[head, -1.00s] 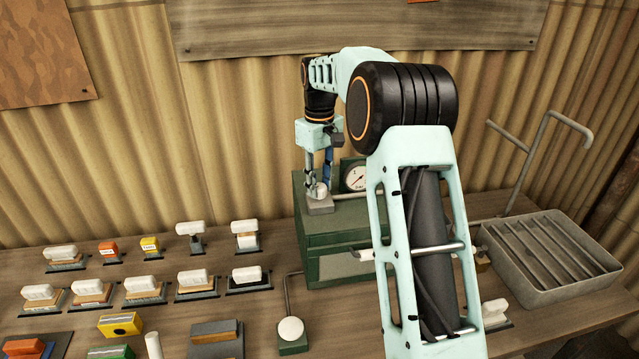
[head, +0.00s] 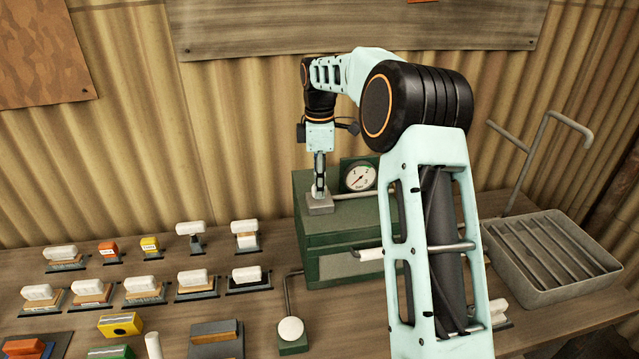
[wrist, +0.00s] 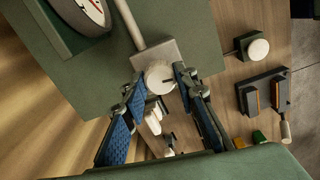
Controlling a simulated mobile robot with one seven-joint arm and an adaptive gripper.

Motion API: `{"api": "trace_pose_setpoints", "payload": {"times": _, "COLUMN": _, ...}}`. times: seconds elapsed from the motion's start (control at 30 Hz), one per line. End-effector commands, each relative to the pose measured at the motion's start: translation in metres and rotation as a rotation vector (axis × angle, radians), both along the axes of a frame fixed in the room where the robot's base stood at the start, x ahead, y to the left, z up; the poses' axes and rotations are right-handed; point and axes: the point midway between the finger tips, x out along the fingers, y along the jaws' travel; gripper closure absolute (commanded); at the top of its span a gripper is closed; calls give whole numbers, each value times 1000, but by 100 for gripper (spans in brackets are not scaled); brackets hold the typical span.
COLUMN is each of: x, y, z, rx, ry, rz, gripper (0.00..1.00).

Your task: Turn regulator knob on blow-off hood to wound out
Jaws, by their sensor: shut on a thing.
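The blow-off hood is a dark green box (head: 340,240) at the back middle of the bench. The regulator knob (head: 319,192) is pale and round and stands on a grey block (head: 320,206) on the hood's top. It also shows in the wrist view as a white disc (wrist: 159,78). My gripper (head: 319,185) points straight down and is shut on the knob, with its fingers at either side of it. The fingers partly hide the knob. A round white-faced gauge (head: 360,178) stands behind, to the right of the knob.
A pipe (head: 365,192) runs right from the grey block. A slatted grey tray (head: 540,262) with a bent rod stands at the right. A white-knobbed pedal (head: 291,330) is in front of the hood. Several stamp-like blocks (head: 190,280) fill the bench's left. A corrugated wall is close behind.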

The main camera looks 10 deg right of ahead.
Motion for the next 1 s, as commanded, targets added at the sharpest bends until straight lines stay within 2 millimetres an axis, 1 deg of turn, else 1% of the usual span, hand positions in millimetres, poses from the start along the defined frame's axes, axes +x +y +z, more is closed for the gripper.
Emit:
{"api": "trace_pose_setpoints", "payload": {"times": 0.1, "x": 1, "y": 0, "z": 1, "rx": 1, "ry": -2, "rz": 60, "gripper": 98}}
{"api": "trace_pose_setpoints", "payload": {"times": 0.3, "x": 1, "y": 1, "z": 1, "rx": 2, "ry": -3, "rz": 127, "gripper": 98}}
{"api": "trace_pose_setpoints", "payload": {"times": 0.87, "x": 1, "y": 1, "z": 1, "rx": 1, "ry": -3, "rz": 156, "gripper": 98}}
{"api": "trace_pose_setpoints", "payload": {"times": 0.9, "x": 1, "y": 1, "z": 1, "rx": 1, "ry": -2, "rz": 155, "gripper": 70}}
{"api": "trace_pose_setpoints", "payload": {"times": 1.0, "x": 0, "y": 0, "z": 1, "rx": 0, "ry": -2, "rz": 155, "gripper": 59}}
